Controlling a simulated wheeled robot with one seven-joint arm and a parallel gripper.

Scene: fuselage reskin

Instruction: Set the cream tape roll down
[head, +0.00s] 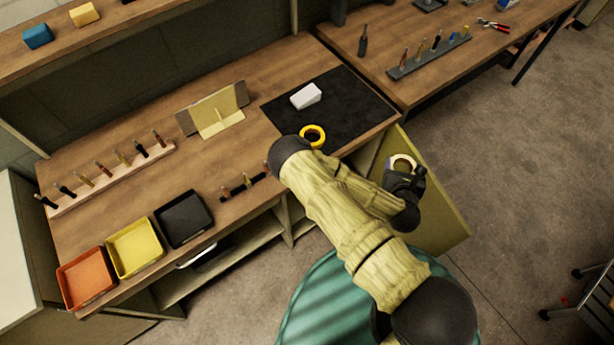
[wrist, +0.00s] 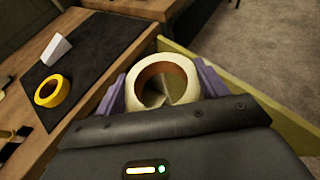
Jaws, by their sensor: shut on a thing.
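The cream tape roll (wrist: 189,68) is between the two purple fingers of my gripper (wrist: 162,88) in the wrist view, and the fingers are shut on it. In the head view the cream roll (head: 403,163) shows at the end of my gripper (head: 402,172), to the right of the bench's front edge, over the olive drawer or door panel (head: 440,225). Floor shows through the roll's hole in the wrist view. A yellow tape roll (head: 313,136) lies on the black mat (head: 345,118), apart from my gripper.
A white wedge-shaped block (head: 306,96) sits on the mat, which has bare room at its right. Orange (head: 86,279), yellow (head: 135,247) and black (head: 184,219) trays stand at the bench's left. Tool racks (head: 112,180) and an angled stand (head: 215,110) occupy the bench.

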